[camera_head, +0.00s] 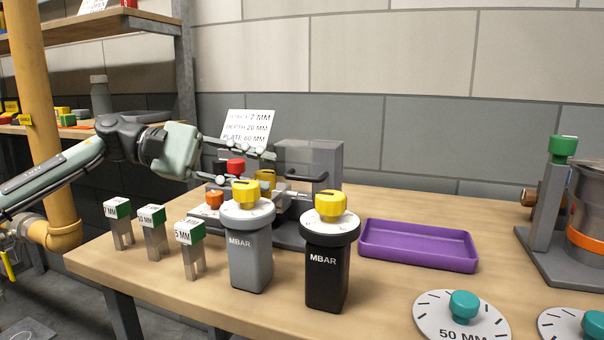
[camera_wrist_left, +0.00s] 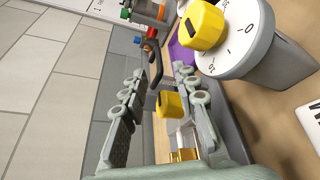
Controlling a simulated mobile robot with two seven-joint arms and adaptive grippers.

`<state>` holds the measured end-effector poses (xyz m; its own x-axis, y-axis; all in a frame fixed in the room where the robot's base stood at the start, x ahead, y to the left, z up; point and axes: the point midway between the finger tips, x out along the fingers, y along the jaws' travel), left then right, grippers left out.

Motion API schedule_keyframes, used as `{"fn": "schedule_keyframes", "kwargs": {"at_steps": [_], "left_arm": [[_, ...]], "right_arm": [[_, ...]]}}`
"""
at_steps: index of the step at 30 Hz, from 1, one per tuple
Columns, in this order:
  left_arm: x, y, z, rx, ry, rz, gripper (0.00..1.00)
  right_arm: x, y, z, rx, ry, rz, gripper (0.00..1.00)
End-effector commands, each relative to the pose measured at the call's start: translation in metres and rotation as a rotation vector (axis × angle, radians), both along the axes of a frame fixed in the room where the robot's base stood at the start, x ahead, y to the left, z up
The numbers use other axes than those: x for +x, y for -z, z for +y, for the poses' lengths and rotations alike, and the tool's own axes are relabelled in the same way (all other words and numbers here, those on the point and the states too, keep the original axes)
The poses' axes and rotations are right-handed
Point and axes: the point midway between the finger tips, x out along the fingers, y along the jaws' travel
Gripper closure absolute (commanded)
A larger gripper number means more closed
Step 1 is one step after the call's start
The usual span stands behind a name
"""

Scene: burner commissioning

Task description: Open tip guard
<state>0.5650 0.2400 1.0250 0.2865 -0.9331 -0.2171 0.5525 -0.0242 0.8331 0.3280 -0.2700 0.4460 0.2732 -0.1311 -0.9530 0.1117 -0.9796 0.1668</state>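The tip guard appears to be the grey see-through box (camera_head: 318,156) at the back middle of the table, with a black bar handle (camera_head: 308,178) on its front. It looks closed. My left gripper (camera_head: 262,167) is open and empty, to the left of the guard and above a grey fixture. In the left wrist view, my open fingers (camera_wrist_left: 159,76) point toward the black handle (camera_wrist_left: 156,62), which lies beyond the fingertips and appears apart from them. My right gripper is not in view.
A grey MBAR post (camera_head: 249,250) and a black MBAR post (camera_head: 327,270), both with yellow knobs, stand in front of the fixture. Several green-topped gauges (camera_head: 153,232) stand at left. A purple tray (camera_head: 418,246) lies right. A sign (camera_head: 246,128) stands behind.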

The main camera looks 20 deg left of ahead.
Motion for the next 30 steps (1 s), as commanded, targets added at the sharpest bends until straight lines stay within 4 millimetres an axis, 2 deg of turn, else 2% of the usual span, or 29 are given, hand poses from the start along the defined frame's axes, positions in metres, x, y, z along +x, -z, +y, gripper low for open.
{"fn": "schedule_keyframes", "kwargs": {"at_steps": [3,9,14,21,28,30], "left_arm": [[0.005,0.001,-0.021,-0.004,0.005,0.001,0.71],[0.014,0.007,-0.046,-0.005,0.001,0.002,0.71],[0.017,0.01,-0.055,-0.006,0.0,0.002,0.71],[0.017,0.011,-0.055,-0.005,-0.001,0.002,0.71],[0.017,0.011,-0.055,-0.007,-0.001,0.003,0.98],[0.017,0.011,-0.055,-0.007,-0.001,0.003,1.0]], "right_arm": [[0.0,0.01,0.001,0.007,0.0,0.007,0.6],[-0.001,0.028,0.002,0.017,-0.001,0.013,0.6],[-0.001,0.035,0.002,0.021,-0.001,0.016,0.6],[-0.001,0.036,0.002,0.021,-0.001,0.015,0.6],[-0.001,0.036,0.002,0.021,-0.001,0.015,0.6],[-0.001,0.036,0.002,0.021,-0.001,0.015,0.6]]}}
